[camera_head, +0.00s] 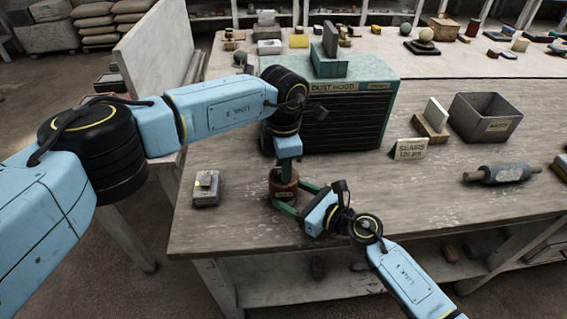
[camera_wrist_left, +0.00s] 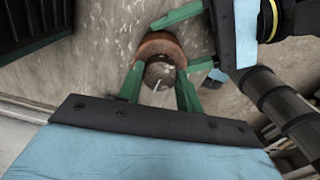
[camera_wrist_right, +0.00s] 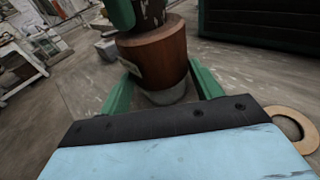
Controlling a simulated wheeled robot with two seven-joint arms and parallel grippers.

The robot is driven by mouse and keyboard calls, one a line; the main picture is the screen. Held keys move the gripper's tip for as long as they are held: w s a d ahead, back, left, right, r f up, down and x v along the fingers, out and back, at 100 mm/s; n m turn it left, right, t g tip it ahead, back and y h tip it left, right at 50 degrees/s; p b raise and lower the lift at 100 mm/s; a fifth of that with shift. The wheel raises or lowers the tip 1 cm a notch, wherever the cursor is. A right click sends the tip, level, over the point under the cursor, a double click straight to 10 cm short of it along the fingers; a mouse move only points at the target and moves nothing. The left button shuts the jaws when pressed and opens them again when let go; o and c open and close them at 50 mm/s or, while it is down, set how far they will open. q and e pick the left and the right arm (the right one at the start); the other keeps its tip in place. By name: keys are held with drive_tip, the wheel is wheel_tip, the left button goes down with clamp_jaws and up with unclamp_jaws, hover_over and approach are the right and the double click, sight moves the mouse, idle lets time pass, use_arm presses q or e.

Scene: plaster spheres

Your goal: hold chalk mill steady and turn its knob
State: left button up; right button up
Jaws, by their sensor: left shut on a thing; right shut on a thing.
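The chalk mill (camera_head: 284,186) stands upright on the workbench, a reddish-brown round body with a pale label. In the right wrist view the mill's body (camera_wrist_right: 157,55) narrows to a grey base, with a dark upper part above. My right gripper (camera_head: 284,203) is shut around the body from the side; its green fingers also show in the left wrist view (camera_wrist_left: 182,42). My left gripper (camera_head: 285,168) comes from above and is shut on the knob (camera_wrist_left: 159,74), a dark round top with a light streak. In the head view the knob is mostly hidden by the left gripper.
A green dust hood (camera_head: 375,75) stands just behind the mill. A small grey block (camera_head: 206,189) lies to the left. A sign (camera_head: 409,149), a grey bin (camera_head: 486,118) and a roller (camera_head: 502,173) are to the right. The bench's front edge is close.

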use_arm(q)
drive_tip(key=m, duration=1.4)
drive_tip(key=shift+m, duration=0.4)
drive_tip(key=m, duration=0.3)
drive_tip(key=shift+m, duration=0.3)
drive_tip(key=m, duration=0.3)
drive_tip(key=shift+m, duration=0.3)
drive_tip(key=m, duration=0.6)
drive_tip(key=shift+m, duration=0.4)
drive_tip(key=o, duration=1)
